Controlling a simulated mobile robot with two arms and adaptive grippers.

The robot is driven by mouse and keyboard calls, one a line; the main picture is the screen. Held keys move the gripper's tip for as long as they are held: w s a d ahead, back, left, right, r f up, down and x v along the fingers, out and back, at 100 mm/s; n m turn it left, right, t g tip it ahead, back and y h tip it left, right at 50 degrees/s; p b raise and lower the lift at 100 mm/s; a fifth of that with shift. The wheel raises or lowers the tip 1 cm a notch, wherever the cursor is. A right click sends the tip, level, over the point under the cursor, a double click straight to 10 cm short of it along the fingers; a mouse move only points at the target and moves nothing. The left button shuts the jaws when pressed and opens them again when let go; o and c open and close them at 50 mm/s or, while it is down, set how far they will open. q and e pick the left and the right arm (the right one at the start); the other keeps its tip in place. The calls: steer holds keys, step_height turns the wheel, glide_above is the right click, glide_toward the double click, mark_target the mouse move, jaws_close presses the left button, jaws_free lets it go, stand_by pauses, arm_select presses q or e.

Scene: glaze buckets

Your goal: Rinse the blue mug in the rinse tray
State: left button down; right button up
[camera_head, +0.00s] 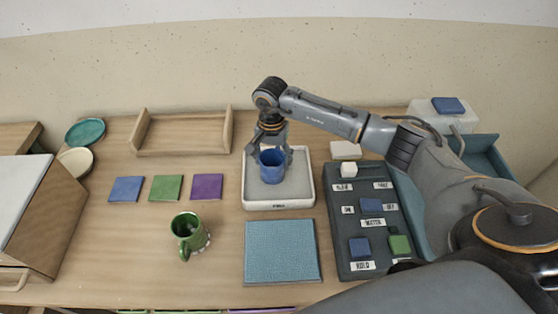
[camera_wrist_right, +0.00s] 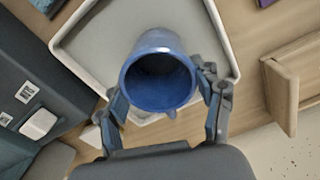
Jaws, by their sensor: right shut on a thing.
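The blue mug (camera_head: 272,168) is over the white-rimmed rinse tray (camera_head: 249,203), upright in the head view. My right gripper (camera_head: 270,156) is shut on the mug from the far side. In the right wrist view, the mug (camera_wrist_right: 158,75) sits between the two fingers of my right gripper (camera_wrist_right: 166,95), with its open top toward the camera and its inside dark. The tray's pale floor and rim (camera_wrist_right: 222,35) show behind it. I cannot tell whether the mug's base touches the tray floor. My left gripper is not in view.
A green mug (camera_head: 186,232) stands left of a blue mat (camera_head: 281,251). Blue (camera_head: 126,189), green (camera_head: 165,188) and purple (camera_head: 207,187) tiles lie left of the tray. A wooden rack (camera_head: 182,133) stands behind. A dark labelled panel (camera_head: 348,214) with blocks is right of the tray.

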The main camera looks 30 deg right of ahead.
steer(key=shift+w+a, duration=0.1)
steer(key=shift+a, duration=0.05)
steer(key=shift+s+d+f+b, duration=0.15)
steer(key=shift+s+d+b, duration=0.2)
steer(key=shift+d, duration=0.45)
steer(key=shift+s+d+f+b, duration=0.15)
steer(key=shift+s+d, duration=0.3)
steer(key=shift+d, duration=0.3)
steer(key=shift+w+a+r+b, duration=0.2)
steer(key=shift+w+a+b, duration=0.2)
steer(key=shift+a, duration=0.4)
steer(key=shift+w+a+r+b, duration=0.15)
steer(key=shift+w+a+b, duration=0.2)
steer(key=shift+a, duration=0.4)
steer(key=shift+r, duration=0.1)
step_height(320, 180, up, 9)
steer(key=d+p, duration=0.1)
steer(key=p, duration=0.3)
steer(key=shift+s+d+p, duration=0.25)
steer(key=shift+s+p, duration=0.05)
steer(key=shift+s, duration=0.1)
